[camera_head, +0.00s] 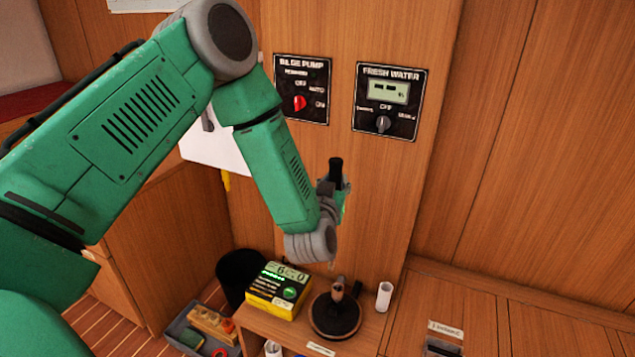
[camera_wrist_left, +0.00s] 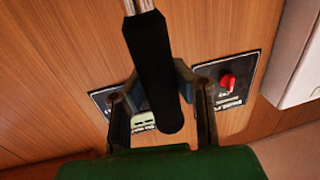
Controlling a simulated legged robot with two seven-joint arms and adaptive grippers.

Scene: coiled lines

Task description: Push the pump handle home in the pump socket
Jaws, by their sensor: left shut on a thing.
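The pump handle has a black grip and a metal rod. Its black grip (camera_head: 336,172) stands roughly upright in the head view, above the left gripper (camera_head: 333,190). In the left wrist view the black grip (camera_wrist_left: 158,80) lies between the fingers of the left gripper (camera_wrist_left: 157,82), with the rod leaving the top edge. The left gripper is shut on the handle. The pump, a round black base (camera_head: 322,326) with a brown upright socket (camera_head: 338,289), stands on the low shelf below the gripper. The wrist hides most of the rod. The right gripper is not in view.
A yellow meter box (camera_head: 272,300) stands left of the pump, and a white cylinder (camera_head: 384,296) stands right of it. A bilge pump panel (camera_head: 302,89) and a fresh water panel (camera_head: 388,101) are on the wooden wall behind. A grey tray (camera_head: 187,335) sits lower left.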

